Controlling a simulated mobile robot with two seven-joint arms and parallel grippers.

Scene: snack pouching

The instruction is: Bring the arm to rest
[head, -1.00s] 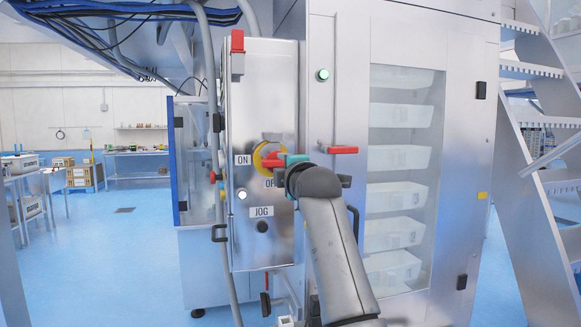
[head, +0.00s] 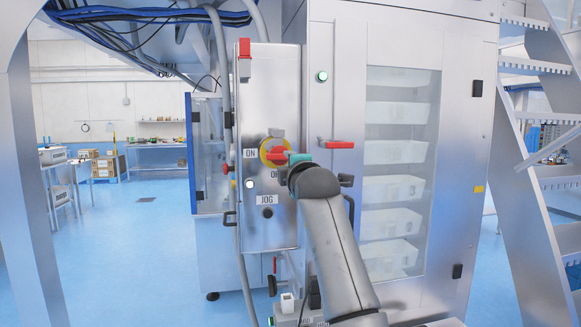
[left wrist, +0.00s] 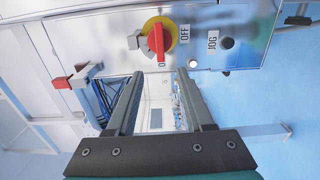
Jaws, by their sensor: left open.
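My left arm (head: 338,250) reaches up from the bottom of the head view toward a steel control box. My left gripper (head: 298,158) is mostly hidden behind its own wrist there. In the left wrist view the left gripper (left wrist: 158,78) shows two dark fingers apart, with nothing between them. The red and yellow rotary switch (left wrist: 157,38) lies just beyond the fingertips in that view. The switch (head: 274,152) also shows beside the gripper in the head view. Whether the fingers touch it cannot be told. My right gripper is not in view.
The control box (head: 268,95) bears ON and JOG labels and a lit white button. A cabinet with a red handle (head: 338,144) and a window onto white bins (head: 392,188) stands right of it. Metal stairs (head: 535,190) rise at the right. Blue floor (head: 130,240) is open at the left.

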